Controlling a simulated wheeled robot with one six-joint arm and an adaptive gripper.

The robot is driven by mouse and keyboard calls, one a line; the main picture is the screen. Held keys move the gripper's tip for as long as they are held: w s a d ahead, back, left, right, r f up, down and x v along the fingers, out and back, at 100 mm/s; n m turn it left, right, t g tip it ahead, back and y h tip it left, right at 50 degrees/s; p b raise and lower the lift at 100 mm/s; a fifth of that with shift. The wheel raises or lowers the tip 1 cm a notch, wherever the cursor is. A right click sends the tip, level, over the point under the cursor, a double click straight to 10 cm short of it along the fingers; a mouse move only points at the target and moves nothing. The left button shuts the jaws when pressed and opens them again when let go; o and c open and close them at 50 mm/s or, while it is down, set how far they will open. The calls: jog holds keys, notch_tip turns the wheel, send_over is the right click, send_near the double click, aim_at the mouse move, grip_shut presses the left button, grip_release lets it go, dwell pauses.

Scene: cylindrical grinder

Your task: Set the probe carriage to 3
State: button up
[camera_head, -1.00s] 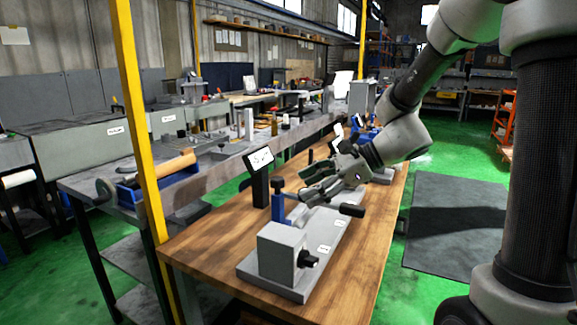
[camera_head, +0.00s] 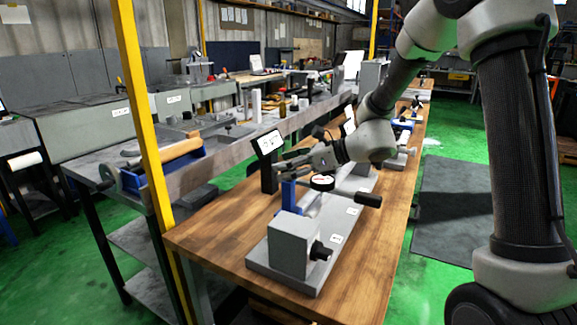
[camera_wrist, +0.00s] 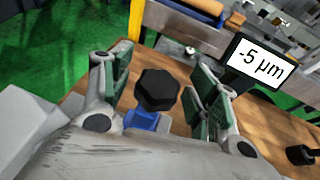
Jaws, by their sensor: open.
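The probe carriage appears to be the blue post (camera_head: 289,195) on the long grey bed plate (camera_head: 262,258). In the wrist view, a black lobed knob (camera_wrist: 157,89) tops a blue part (camera_wrist: 143,121). My gripper (camera_head: 288,167) is open at the top of the blue post. In the wrist view its green-padded fingers (camera_wrist: 160,76) stand on both sides of the knob, with gaps visible. A display (camera_head: 268,143) stands behind the post and reads -5 µm in the wrist view (camera_wrist: 261,64). Small labels (camera_head: 352,211) line the bed; I cannot read them.
A grey block (camera_head: 292,245) with a black knob (camera_head: 320,252) stands at the near end. A round dial (camera_head: 322,182) and a black handle (camera_head: 368,199) are close to my gripper. A yellow post (camera_head: 147,130) rises left of the wooden table (camera_head: 215,240). The table's right strip is clear.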

grip_shut()
jog(key=w+d, duration=0.8)
jog(key=w, duration=0.4)
jog(key=w+d, duration=0.8)
jog(key=w, duration=0.5)
jog(key=shift+d, duration=0.35)
grip_release()
jog(key=v, duration=1.2)
